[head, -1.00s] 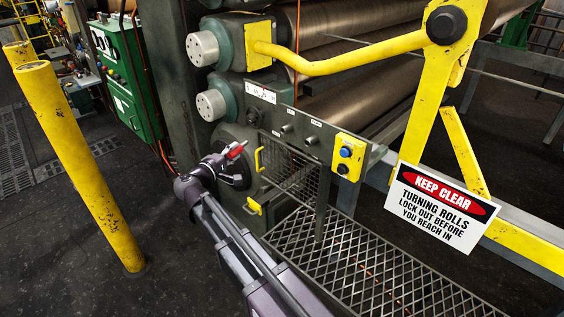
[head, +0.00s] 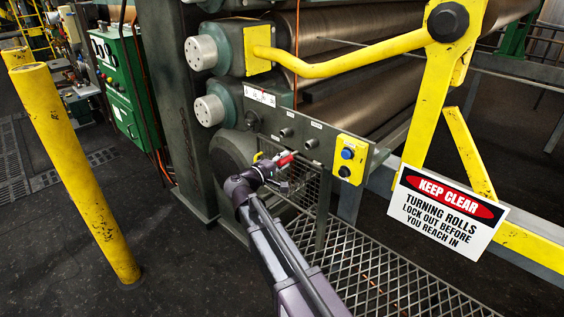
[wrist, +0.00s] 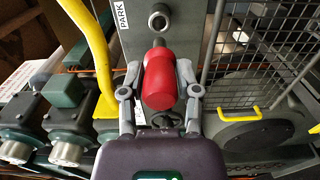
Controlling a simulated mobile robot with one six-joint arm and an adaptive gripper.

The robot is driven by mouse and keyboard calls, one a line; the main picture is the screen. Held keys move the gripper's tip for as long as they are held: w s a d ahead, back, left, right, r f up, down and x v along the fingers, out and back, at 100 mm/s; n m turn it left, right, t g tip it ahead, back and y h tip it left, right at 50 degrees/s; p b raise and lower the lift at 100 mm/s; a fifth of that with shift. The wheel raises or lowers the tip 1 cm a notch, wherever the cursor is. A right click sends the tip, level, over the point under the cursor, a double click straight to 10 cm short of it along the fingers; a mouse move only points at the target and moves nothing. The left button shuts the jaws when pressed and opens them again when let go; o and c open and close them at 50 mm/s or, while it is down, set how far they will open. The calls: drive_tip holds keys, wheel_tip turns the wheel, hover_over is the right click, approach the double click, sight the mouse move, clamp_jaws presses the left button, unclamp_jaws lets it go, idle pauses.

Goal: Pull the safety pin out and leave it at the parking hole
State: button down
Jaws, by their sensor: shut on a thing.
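The safety pin's red handle (wrist: 160,80) is between the two fingers of my gripper (wrist: 160,88), which are shut on it, in the wrist view. The red handle also shows in the head view (head: 287,160), in front of the panel and apart from the roll housing. The parking hole (wrist: 158,18) is a round metal socket next to a white PARK label (wrist: 122,15), just beyond the handle's far end. The pin's shank is mostly hidden behind the handle, so I cannot tell whether its tip touches the socket.
A grey panel (head: 268,118) carries sockets and a yellow button box (head: 348,158). A KEEP CLEAR sign (head: 447,212) hangs at right. A yellow post (head: 75,170) stands at left.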

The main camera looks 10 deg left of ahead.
sight(292, 154)
drive_tip(key=shift+x, duration=1.85)
drive_tip(key=c, duration=0.9)
unclamp_jaws()
clamp_jaws()
